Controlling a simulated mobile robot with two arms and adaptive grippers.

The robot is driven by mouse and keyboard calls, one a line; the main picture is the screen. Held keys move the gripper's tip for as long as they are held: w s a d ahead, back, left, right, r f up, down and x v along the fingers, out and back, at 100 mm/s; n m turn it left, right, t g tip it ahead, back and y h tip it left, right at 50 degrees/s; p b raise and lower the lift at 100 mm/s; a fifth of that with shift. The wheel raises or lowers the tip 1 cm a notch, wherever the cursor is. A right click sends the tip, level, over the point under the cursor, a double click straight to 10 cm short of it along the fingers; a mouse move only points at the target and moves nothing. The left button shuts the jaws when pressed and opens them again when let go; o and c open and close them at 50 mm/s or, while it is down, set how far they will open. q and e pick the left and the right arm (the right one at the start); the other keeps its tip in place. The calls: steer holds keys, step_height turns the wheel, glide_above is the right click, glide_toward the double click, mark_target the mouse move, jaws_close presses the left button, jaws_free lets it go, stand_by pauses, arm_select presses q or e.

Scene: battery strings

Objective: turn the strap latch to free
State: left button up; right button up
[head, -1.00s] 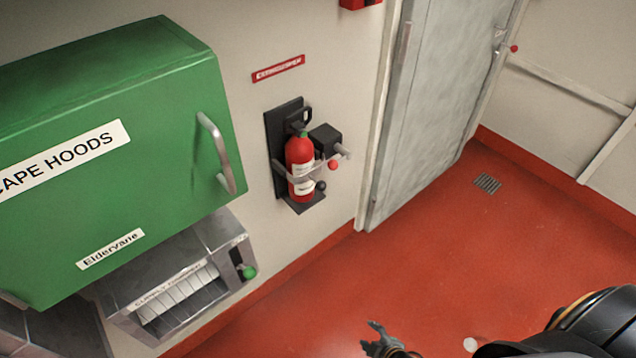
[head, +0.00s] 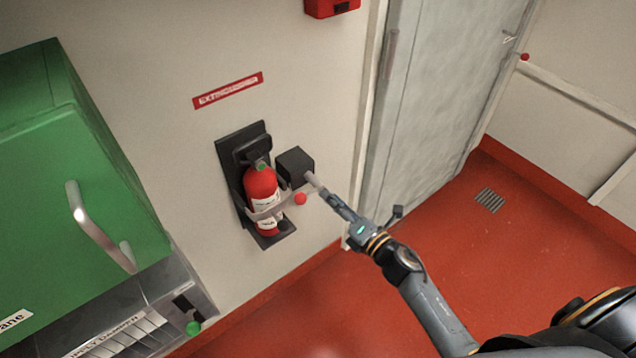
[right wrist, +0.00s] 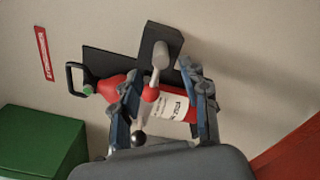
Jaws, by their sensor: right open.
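The red extinguisher (head: 261,190) stands in a black wall bracket (head: 229,165), with a grey strap (head: 268,213) across its body. The strap latch is a black box (head: 295,166) beside it with a pale grey lever (head: 313,181); a red ball (head: 300,199) sits just below. My right gripper (head: 330,197) is close in front of the lever. Contact cannot be told. My left gripper is not in view.
A green cabinet (head: 80,180) with a bar handle is on the left, above a metal dispenser (head: 140,318) with a green knob. A grey door (head: 440,100) is right of the extinguisher. The red floor (head: 520,250) is clear around a small drain grate.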

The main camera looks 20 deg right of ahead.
mark_target(318, 185)
steer(key=x, duration=0.6)
steer(key=shift+w+f, duration=0.1)
steer(key=shift+w, duration=0.2)
jaws_close()
